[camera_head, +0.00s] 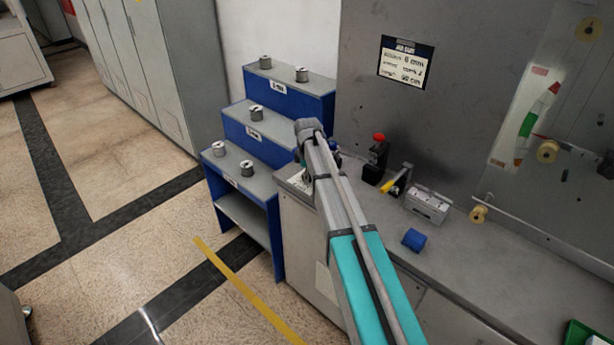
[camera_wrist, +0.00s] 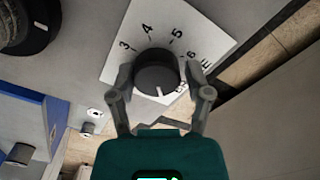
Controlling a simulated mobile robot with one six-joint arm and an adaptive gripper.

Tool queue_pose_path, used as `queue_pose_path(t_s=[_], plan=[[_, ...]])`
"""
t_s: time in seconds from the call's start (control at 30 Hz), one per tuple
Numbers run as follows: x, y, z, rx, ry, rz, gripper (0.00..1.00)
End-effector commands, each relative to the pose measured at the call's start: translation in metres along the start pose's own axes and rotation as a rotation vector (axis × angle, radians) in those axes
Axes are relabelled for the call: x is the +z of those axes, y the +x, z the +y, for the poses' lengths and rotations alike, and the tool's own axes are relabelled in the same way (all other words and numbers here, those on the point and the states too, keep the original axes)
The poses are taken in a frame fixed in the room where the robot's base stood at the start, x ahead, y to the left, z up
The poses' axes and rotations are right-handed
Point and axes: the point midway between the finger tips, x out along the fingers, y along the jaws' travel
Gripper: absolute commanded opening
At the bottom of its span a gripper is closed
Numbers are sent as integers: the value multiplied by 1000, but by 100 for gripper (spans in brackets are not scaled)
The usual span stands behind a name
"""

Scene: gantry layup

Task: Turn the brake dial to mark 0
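The brake dial is a round black knob (camera_wrist: 156,74) with a white pointer line, on a white plate (camera_wrist: 205,28) in the wrist view. The marks 3, 4, 5 and 6 show around its far side. The pointer aims down in the picture, slightly right, away from those numbers. Mark 0 cannot be seen. My gripper (camera_wrist: 160,78) has one finger on each side of the knob, with a small gap at the right; contact at the left is unclear. In the head view my arm hides the knob and gripper; part of the white plate (camera_head: 297,181) shows.
A black round part (camera_wrist: 28,24) with a white mark is near the plate. On the grey bench are a red-topped black device (camera_head: 376,160), a yellow-handled lever (camera_head: 397,180), a metal block (camera_head: 428,204) and a blue roll (camera_head: 414,240). Blue stepped shelves (camera_head: 240,180) stand left.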

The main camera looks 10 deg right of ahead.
Motion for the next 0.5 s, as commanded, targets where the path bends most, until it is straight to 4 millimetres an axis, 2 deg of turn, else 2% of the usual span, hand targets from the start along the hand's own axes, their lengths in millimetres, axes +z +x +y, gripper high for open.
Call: queue_pose_path(t_s=[0.03,0.1,0.5], plan=[[0,0,-1,-1,-1,1,76],[0,0,0,1,0,1,89],[0,0,2,5,2,0,90]])
